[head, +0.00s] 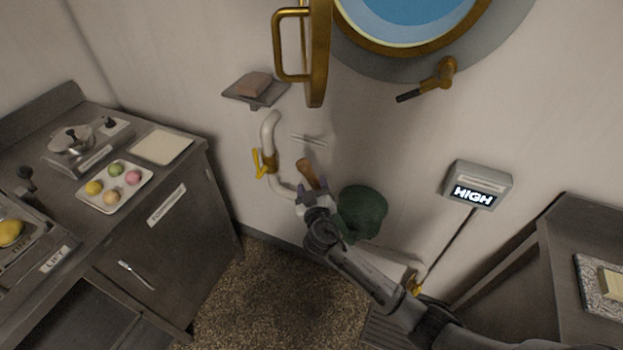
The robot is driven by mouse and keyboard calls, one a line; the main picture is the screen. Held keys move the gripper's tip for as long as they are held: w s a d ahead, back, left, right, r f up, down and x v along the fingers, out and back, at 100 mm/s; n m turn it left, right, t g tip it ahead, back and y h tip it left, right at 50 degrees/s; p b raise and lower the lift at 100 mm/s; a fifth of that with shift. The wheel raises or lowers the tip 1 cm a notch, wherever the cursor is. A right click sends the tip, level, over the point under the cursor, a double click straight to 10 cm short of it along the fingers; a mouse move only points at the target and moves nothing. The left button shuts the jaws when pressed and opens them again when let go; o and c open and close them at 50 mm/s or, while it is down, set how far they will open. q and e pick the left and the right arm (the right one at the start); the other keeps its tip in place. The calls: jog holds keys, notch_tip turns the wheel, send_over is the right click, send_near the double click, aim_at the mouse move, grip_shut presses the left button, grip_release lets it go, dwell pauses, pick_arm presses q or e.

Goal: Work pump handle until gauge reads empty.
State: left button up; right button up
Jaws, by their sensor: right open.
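The pump (364,213) is a dark green body low against the wall, partly behind my right arm. Its brown wooden handle (307,172) sticks up and to the left of the body. My right gripper (313,191) is open at the lower part of the handle. I cannot tell whether its fingers are around the handle or only in front of it. The gauge (475,193) is a grey box on the wall to the right, and its lit display reads HIGH. My left gripper is not in view.
A white pipe with a yellow valve lever (262,163) runs left of the handle. A small wall shelf (256,92) and a brass-framed porthole (410,48) are above. A counter (110,228) with a tray of several coloured macarons stands left; another counter stands right.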

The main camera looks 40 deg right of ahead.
aim_at(312, 182)
jog(key=shift+x, duration=1.75)
jog(key=shift+c, duration=0.2)
grip_shut()
